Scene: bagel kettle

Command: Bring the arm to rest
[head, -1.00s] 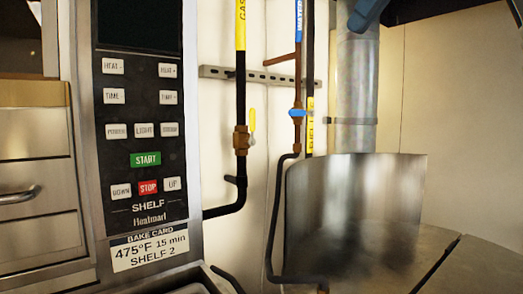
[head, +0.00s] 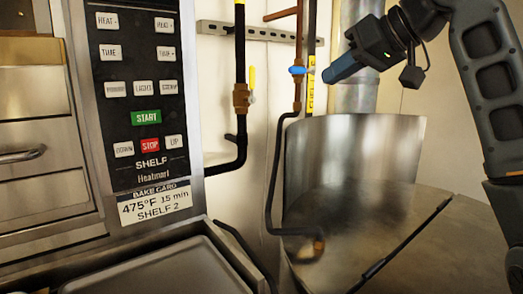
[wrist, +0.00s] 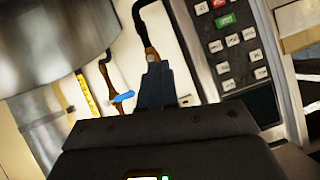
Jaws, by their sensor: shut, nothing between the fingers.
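My gripper (head: 331,73) is in the upper right of the head view, at the end of my dark arm. Its blue fingers are together with nothing between them, and they point left and down. It is in the air in front of the metal duct and pipes, above the curved steel splash guard (head: 352,165). In the wrist view the shut fingers (wrist: 160,75) show in the middle, with the pipes and the oven's control panel (wrist: 228,45) beyond them.
The oven panel (head: 140,90) and its bake card (head: 155,203) are at left. A gas pipe with a yellow valve handle (head: 252,78) and a water pipe with a blue valve handle (head: 297,70) run down the wall. A round steel lid (head: 400,225) lies at lower right.

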